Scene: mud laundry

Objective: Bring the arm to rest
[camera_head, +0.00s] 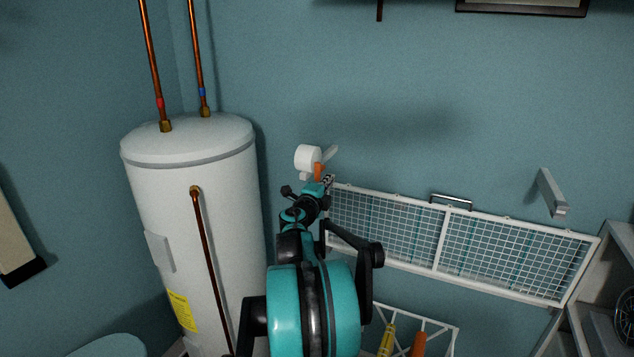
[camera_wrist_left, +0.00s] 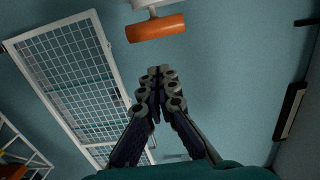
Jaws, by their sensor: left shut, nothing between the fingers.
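My left arm (camera_head: 312,305) is raised and reaches forward from the bottom middle of the head view. My left gripper (camera_head: 328,181) is at its far end, small and partly hidden by the wrist. In the left wrist view my left gripper (camera_wrist_left: 161,73) has its fingertips together, with nothing between them. Beyond the tips is an orange cylindrical part (camera_wrist_left: 157,27) on a white fitting. In the head view the orange part (camera_head: 318,171) sits below a white round fitting (camera_head: 307,157), close to the gripper. The right gripper is not in view.
A white water heater (camera_head: 190,200) with copper pipes stands left of the arm. A white mesh rack (camera_head: 440,206) hangs on the wall to the right. Below it is a wire basket (camera_head: 440,326) with yellow and orange items. A white bracket (camera_head: 551,193) juts from the wall.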

